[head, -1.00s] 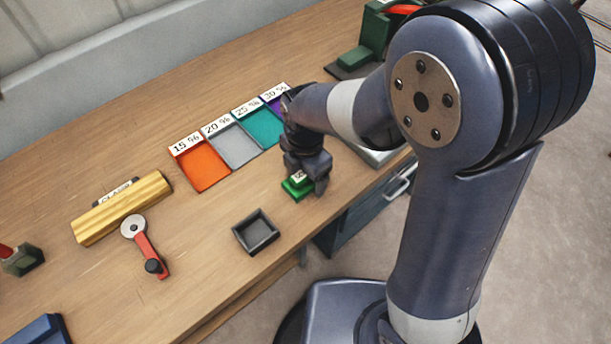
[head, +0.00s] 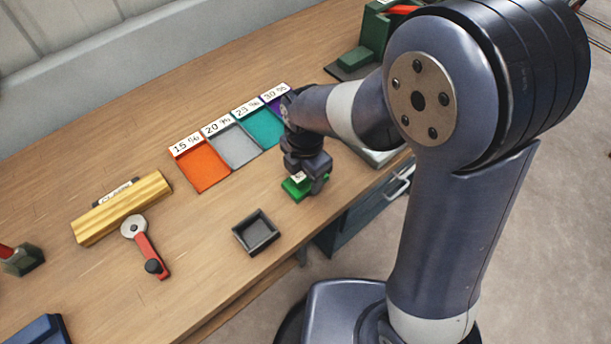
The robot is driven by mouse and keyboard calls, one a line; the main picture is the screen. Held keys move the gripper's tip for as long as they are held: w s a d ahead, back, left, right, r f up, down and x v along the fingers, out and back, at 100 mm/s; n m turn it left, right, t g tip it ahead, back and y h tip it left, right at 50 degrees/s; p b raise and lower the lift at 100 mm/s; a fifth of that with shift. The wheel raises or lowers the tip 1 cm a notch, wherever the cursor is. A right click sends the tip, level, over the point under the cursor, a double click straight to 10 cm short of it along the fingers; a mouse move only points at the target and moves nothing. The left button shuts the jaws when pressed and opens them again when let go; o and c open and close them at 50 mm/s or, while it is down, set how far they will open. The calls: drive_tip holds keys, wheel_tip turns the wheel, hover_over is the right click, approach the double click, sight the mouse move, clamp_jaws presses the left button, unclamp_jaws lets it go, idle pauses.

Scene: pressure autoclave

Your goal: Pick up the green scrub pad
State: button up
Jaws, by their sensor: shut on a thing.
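The green scrub pad (head: 294,190) is near the front edge of the wooden bench, right of the small dark tray. A small white label shows on its top. My gripper (head: 306,185) points down over the pad and is shut on it. The gripper's fingers cover part of the pad. I cannot tell whether the pad is clear of the bench top.
A small dark tray (head: 256,232) stands left of the pad. Behind are orange (head: 203,170), grey (head: 237,146) and teal (head: 262,127) labelled trays. A red-handled tool (head: 147,250) and a wooden block (head: 122,208) lie left. Bench between them is clear.

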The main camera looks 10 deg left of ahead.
drive_tip(key=shift+r, duration=0.1)
wheel_tip(320, 180, up, 10)
drive_tip(key=shift+f, duration=0.1)
idle(0.3)
